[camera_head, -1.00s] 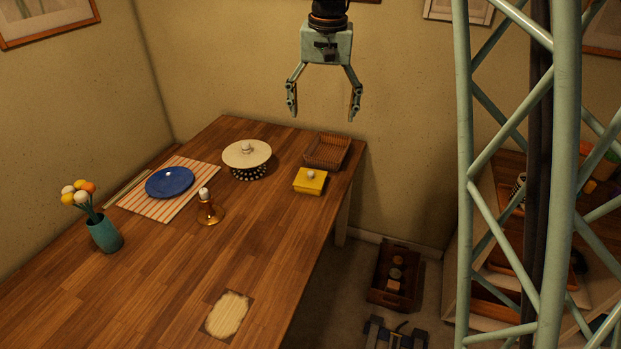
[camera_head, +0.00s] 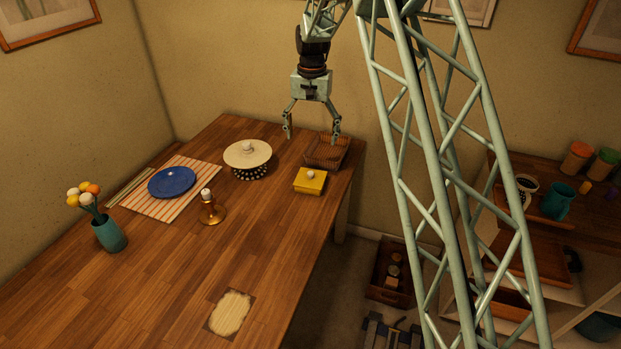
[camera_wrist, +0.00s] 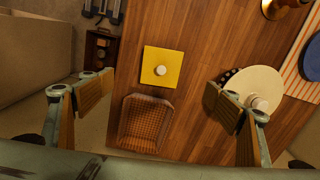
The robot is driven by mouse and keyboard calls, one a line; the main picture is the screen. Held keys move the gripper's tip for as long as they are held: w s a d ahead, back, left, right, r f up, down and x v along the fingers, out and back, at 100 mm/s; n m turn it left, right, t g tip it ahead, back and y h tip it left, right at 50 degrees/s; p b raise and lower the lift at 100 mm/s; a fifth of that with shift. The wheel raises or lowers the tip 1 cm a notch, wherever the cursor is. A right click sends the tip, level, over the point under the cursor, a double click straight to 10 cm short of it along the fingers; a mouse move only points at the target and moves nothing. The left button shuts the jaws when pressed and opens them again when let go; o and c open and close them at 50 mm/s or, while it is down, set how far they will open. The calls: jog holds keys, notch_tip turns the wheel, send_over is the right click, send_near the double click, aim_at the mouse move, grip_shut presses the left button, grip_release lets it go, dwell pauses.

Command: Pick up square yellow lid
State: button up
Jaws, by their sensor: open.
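The square yellow lid (camera_head: 310,179) has a pale round knob and sits on a low yellow box near the right edge of the wooden table. In the wrist view the lid (camera_wrist: 161,68) shows from above, with its white knob near its middle. My gripper (camera_head: 312,138) is open and empty, in the air above the far end of the table. In the wrist view its two fingers (camera_wrist: 160,105) are spread wide, with the lid between and beyond them. Nothing touches the lid.
A wicker basket (camera_head: 326,153) stands just behind the lid. A round cream lid (camera_head: 247,154) on a dotted pot is to the left. A brass candle holder (camera_head: 210,211), a blue plate (camera_head: 172,181) and a flower vase (camera_head: 109,234) stand further left.

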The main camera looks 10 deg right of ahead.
send_over(310, 173)
jog(key=f, duration=0.5)
jog(key=shift+w+p, duration=0.3)
jog(key=shift+f, duration=0.1)
jog(key=shift+f+b, duration=0.3)
jog(key=shift+f, duration=3.95)
jog(key=shift+f, duration=0.1)
jog(key=shift+s+d+f, duration=0.1)
jog(key=shift+f, duration=1.15)
jog(key=shift+s+d+f, duration=0.1)
jog(key=shift+f, duration=1.15)
jog(key=shift+c, duration=0.8)
jog(key=shift+b, duration=0.3)
jog(key=c, duration=1.8)
jog(key=shift+s+a+f, duration=0.1)
jog(key=shift+a+f, duration=0.05)
jog(key=c, duration=0.7)
